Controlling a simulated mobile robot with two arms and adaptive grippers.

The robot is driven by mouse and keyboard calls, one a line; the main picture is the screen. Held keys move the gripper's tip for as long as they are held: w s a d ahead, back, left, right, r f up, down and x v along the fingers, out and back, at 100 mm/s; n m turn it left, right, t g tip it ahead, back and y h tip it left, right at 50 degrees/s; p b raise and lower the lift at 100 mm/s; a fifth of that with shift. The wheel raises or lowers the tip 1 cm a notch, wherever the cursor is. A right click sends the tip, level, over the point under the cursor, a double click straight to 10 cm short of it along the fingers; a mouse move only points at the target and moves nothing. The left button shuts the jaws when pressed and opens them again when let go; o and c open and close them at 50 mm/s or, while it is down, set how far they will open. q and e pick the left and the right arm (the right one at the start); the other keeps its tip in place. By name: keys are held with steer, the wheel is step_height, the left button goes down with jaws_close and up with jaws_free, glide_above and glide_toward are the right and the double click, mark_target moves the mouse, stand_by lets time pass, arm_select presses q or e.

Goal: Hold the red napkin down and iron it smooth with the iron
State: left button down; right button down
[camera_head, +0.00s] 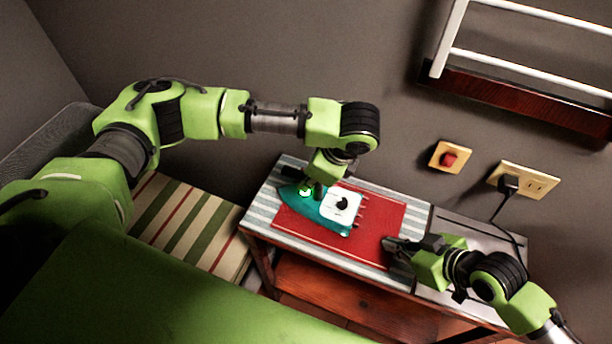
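The red napkin (378,222) lies flat on a striped ironing surface (262,206) on a small wooden table. The teal iron (318,222), with a white rear part and a glowing green light, rests over the napkin's left part, its tip pointing left beyond the cloth. My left gripper (319,188) comes down from above onto the iron's handle and appears closed on it; its fingertips are largely hidden. My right gripper (392,250) is low at the napkin's right edge, its dark fingers at or just above the cloth. The gap between its fingers is unclear.
A grey panel (470,232) covers the table's right end. A black plug with a cord sits in the wall socket (530,181), beside a red switch (449,158). A white-barred rack (530,70) hangs above. A striped cushion (190,225) lies left of the table.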

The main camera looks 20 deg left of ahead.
mark_target(325, 200)
arm_select(q)
steer(key=shift+d, duration=2.15)
steer(key=shift+a, duration=0.1)
steer(key=shift+a, duration=2.4)
steer(key=shift+d, duration=0.1)
steer(key=shift+d+r, duration=0.1)
steer(key=shift+d, duration=2.35)
steer(key=shift+a, duration=1)
steer(key=shift+a, duration=0.15)
